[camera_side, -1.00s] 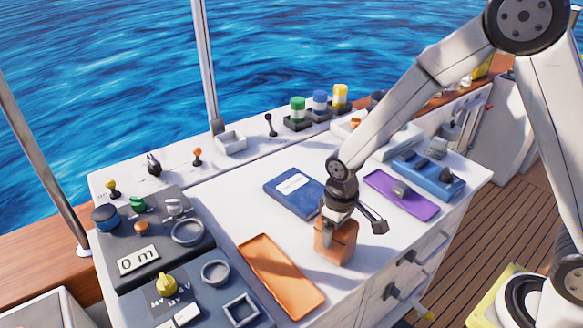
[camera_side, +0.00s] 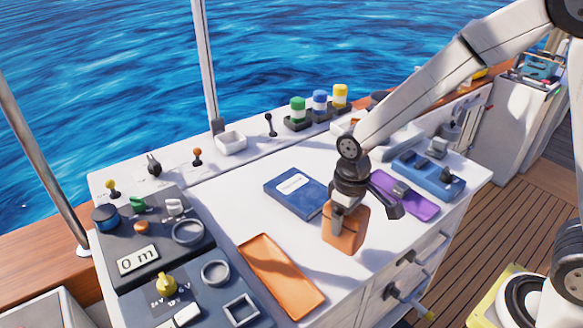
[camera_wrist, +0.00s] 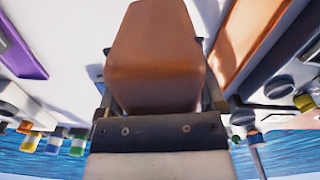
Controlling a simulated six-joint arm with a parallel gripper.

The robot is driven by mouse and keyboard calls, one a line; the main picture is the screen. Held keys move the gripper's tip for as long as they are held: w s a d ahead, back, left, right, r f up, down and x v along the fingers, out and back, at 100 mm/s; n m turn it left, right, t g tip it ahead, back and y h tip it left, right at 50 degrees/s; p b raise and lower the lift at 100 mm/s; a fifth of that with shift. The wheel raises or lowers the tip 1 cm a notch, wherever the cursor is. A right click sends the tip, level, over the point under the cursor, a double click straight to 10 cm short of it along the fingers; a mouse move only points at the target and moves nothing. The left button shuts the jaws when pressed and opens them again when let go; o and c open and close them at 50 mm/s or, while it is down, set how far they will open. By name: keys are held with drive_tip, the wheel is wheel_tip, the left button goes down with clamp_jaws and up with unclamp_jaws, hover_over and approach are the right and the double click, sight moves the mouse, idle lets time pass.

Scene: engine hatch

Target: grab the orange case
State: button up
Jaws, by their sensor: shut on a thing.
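The orange case (camera_side: 345,229) is a small brownish-orange block near the front edge of the white counter, between the orange tray and the purple tray. My gripper (camera_side: 346,212) is shut on it from above. In the wrist view the case (camera_wrist: 155,55) fills the middle of the picture, with a finger of my gripper (camera_wrist: 155,100) at each side. The case looks slightly tilted in the side view. I cannot tell for sure whether its underside is clear of the counter.
The flat orange tray (camera_side: 281,277) lies left of the case. A blue book (camera_side: 296,192) lies behind it. A purple tray (camera_side: 418,206) and a blue tray (camera_side: 430,178) are to the right. Control panels (camera_side: 158,232) with knobs fill the left. Drawer handles (camera_side: 408,285) stick out in front.

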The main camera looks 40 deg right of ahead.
sight(362, 213)
drive_tip(key=s+r, duration=0.3)
drive_tip(key=r, duration=0.1)
drive_tip(key=shift+s+d, duration=0.1)
drive_tip(key=shift+d, duration=0.15)
drive_tip(key=s+d+r, duration=0.1)
drive_tip(key=s+r, duration=0.2)
drive_tip(key=s, duration=0.5)
drive_tip(key=shift+s+d+r, duration=0.25)
drive_tip(key=shift+s+r, duration=0.15)
drive_tip(key=shift+w, duration=0.15)
